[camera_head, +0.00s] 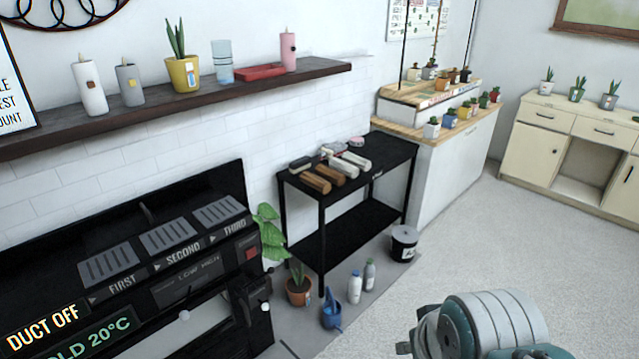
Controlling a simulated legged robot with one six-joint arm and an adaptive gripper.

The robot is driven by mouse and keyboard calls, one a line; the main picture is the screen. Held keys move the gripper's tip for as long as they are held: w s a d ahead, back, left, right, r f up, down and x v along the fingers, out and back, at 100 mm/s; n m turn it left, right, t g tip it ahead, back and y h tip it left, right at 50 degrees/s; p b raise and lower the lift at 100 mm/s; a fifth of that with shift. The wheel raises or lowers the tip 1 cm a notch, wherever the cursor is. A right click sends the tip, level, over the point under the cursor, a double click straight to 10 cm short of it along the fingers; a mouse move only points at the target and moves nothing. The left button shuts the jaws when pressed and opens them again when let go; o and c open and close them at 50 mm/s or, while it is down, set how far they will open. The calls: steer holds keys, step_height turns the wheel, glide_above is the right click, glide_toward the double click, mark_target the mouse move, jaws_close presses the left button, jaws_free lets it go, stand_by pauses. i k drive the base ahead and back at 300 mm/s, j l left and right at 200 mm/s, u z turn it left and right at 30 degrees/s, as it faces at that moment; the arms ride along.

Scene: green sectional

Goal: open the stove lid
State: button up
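A black stove-like appliance (165,262) stands against the wall at the lower left. Its sloped top carries three slotted grey vents marked FIRST, SECOND and THIRD. Lit displays read "DUCT OFF" and "OLD 20°C", the latter cut by the frame edge. Small white knobs show on its front near a pale panel or opening (180,325). Its lower part is cut off, and I cannot tell which part is the lid or whether it is open. A white and teal link of my arm shows at the lower right, apart from the stove. My gripper's fingers are not visible.
A black two-tier table (340,235) holds wooden and white blocks. On the floor before it are a potted plant (299,291), blue watering can (331,312), bottles and a black bucket (403,243). A dark shelf (190,104) hangs above the stove. Open floor lies right.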

mark_target(97, 240)
steer(key=u, duration=1.4)
steer(key=i+j, duration=0.15)
steer(key=i, duration=0.75)
steer(key=i+j, duration=0.1)
steer(key=i, duration=0.8)
